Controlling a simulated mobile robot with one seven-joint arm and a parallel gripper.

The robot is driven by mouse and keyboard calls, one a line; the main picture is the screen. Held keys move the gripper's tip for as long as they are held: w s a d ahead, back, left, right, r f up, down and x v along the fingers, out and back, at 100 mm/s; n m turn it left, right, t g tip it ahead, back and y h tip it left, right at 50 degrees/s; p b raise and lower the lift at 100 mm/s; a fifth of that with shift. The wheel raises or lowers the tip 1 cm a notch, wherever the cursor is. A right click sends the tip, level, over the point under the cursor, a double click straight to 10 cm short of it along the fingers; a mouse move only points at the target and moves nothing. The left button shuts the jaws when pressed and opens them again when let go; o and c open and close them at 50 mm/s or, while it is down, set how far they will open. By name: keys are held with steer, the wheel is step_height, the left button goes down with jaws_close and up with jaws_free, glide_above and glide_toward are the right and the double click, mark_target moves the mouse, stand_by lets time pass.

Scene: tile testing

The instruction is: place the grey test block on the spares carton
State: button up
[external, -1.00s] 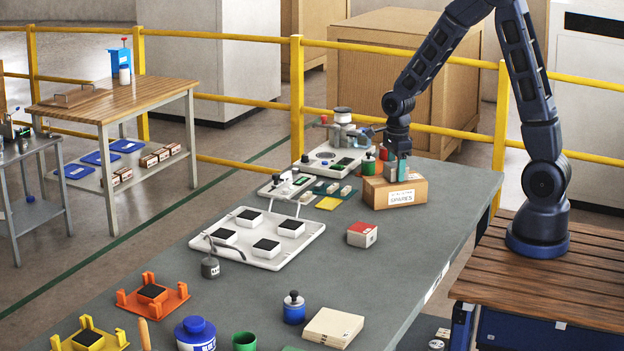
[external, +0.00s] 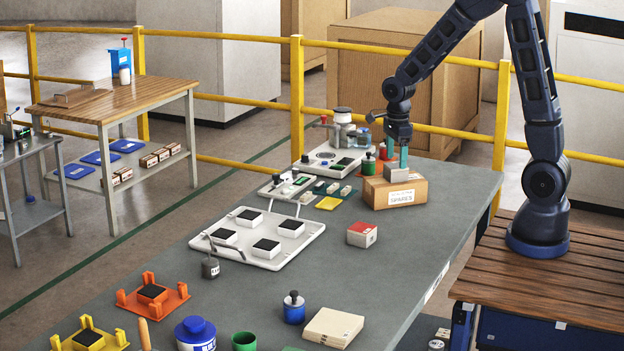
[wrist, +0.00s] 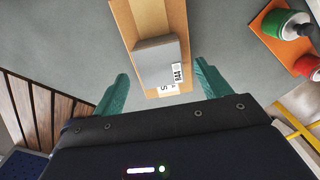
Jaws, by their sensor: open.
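My gripper (external: 402,155) is just above the block in the external view. In the wrist view its green fingers (wrist: 160,85) are spread wide, one on each side of the block, and apart from it. Nothing is held.
Behind the carton, an orange plate (wrist: 272,22) holds a green and a red container. A white tray with black-topped blocks (external: 265,262) and a red-topped box (external: 362,233) stand nearer the camera. The grey bench right of the carton is clear.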

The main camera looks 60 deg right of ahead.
mark_target(396, 165)
steer(key=s+a+r+n+t, duration=0.1)
steer(key=s+a+r+n, duration=0.1)
steer(key=s+r+n, duration=0.55)
steer(key=s+a+r+n+t, duration=0.1)
steer(key=s+r+n, duration=0.3)
steer(key=r, duration=0.6)
steer(key=s+a+r+n+t, duration=0.1)
steer(key=s+r+n, duration=0.1)
steer(key=s+n, duration=0.4)
steer(key=s+a+r+n+t, duration=0.1)
steer(key=s+a+n, duration=0.1)
steer(key=s+n, duration=0.4)
steer(key=n, duration=0.3)
steer(key=shift+s+r+t, duration=0.3)
steer(key=shift+r, duration=0.05)
